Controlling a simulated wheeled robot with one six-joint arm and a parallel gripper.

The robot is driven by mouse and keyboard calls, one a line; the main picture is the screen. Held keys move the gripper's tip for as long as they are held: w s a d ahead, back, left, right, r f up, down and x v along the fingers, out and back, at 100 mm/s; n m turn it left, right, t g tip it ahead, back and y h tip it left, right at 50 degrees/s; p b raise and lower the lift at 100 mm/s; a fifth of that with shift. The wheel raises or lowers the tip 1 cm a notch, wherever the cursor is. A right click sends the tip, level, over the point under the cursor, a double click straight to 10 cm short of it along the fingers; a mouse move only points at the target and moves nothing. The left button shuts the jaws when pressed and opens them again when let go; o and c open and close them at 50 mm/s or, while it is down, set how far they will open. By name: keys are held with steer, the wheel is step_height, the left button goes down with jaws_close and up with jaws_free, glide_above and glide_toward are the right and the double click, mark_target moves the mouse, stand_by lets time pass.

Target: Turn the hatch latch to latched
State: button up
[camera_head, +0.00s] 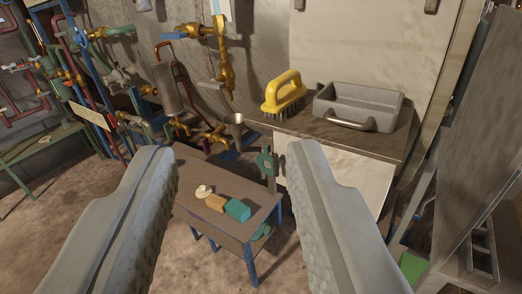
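My gripper (232,155) is open, its two grey fingers wide apart in the foreground with nothing between them. It is well short of the equipment beyond. I cannot pick out a hatch latch for certain. A green lobed part (264,161) shows between the fingertips, at the back edge of a low table; whether it belongs to a latch I cannot tell. Copper and brass pipework (225,70) with valves runs along the wall at upper middle. The fingers hide parts of the left floor and of the counter front.
The low table (190,178) with blue legs carries a teal block (237,210), an orange block (216,202) and a small pale piece (203,191). A counter (345,137) holds a yellow brush (284,92) and a grey tray (385,100). A green stand (45,146) is left; floor (60,200) is open there.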

steer(key=w+a+f+m+h, duration=0.15)
steer(key=w+f, duration=0.45)
steer(key=w, duration=0.6)
steer(key=m+g+h, duration=0.1)
steer(key=m+h, duration=0.2)
steer(key=h, duration=0.4)
glide_toward(275, 161)
steer(key=x, duration=0.8)
steer(key=shift+w+d+r, duration=0.1)
steer(key=shift+w+r, duration=0.05)
steer(key=shift+w, duration=0.1)
jaws_close()
